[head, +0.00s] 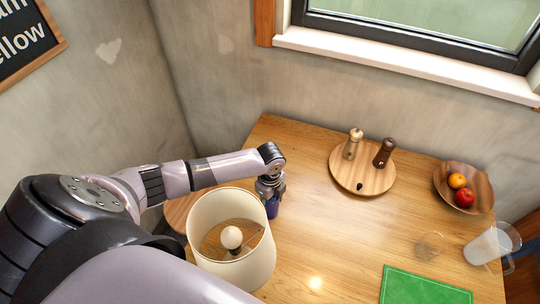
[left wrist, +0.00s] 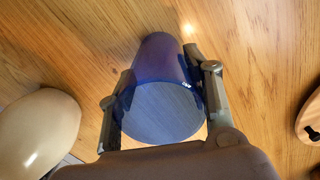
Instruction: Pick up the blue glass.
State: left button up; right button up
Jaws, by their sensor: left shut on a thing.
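The blue glass (left wrist: 160,95) is between the two fingers of my left gripper (left wrist: 163,100) in the left wrist view, with a finger against each side. The gripper is shut on it. In the head view the glass (head: 271,208) shows as a small dark blue patch below my left gripper (head: 270,190), just right of the lamp. The gripper and lampshade hide part of it there. I cannot tell whether its base touches the table. My right gripper is not in view.
A lamp with a cream shade (head: 262,255) stands close left of the glass. A round board (head: 345,180) holds two mills. A wooden bowl (head: 483,183) holds fruit. A pitcher (head: 482,246), a clear glass (head: 430,245) and a green mat (head: 420,287) are at right. The middle of the table (head: 320,235) is clear.

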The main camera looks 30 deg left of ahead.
pick_arm(q)
jog(key=c, duration=0.5)
jog(key=shift+r, duration=0.1)
